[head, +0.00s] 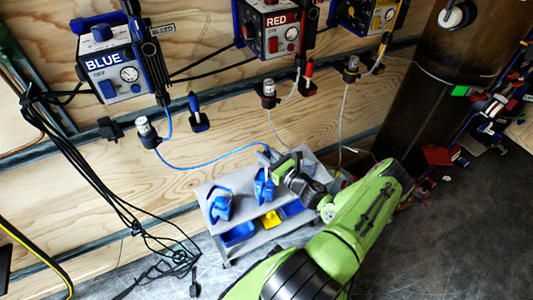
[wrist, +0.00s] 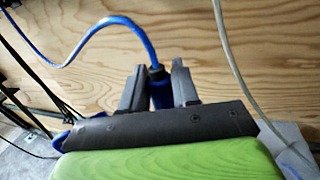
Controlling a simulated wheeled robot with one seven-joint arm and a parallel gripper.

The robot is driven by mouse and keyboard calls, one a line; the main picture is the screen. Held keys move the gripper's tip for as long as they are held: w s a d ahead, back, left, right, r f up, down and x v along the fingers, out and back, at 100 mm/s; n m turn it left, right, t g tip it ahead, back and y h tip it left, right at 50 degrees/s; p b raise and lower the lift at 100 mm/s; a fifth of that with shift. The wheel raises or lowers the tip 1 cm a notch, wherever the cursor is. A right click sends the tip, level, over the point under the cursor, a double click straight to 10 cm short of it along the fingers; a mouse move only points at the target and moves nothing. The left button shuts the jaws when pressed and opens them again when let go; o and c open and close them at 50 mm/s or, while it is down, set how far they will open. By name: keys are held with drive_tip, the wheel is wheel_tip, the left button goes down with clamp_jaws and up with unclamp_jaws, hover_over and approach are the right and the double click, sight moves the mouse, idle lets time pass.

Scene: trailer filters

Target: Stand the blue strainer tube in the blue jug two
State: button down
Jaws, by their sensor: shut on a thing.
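The blue strainer tube (wrist: 160,90) is held upright between the two dark fingers of my gripper (wrist: 159,84). Its blue hose rises from the top and curves off to the left. In the head view my gripper (head: 270,155) is over the back of a grey cart, and the blue hose (head: 205,167) runs to it from the wall. Two blue jugs stand on the cart top: one at the left (head: 219,204) and one nearer my gripper (head: 264,186). I cannot read which is jug two. The tube's lower end is hidden by my gripper.
The grey cart (head: 240,181) stands by the plywood wall, with blue and yellow bins (head: 238,234) on its lower level. Pale hoses (head: 342,115) hang to the right of my gripper. Black cables (head: 95,185) hang at the left. A brown cylinder (head: 425,90) stands right.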

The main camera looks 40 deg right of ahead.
drive_tip(key=shift+f, duration=0.65)
drive_tip(key=c, duration=0.8)
unclamp_jaws()
drive_tip(key=shift+o, duration=0.2)
drive_tip(key=shift+s, duration=0.1)
drive_tip(key=s+p, duration=0.3)
drive_tip(key=s, duration=1.2)
drive_tip(key=shift+s+a, duration=0.2)
drive_tip(key=shift+s, duration=0.1)
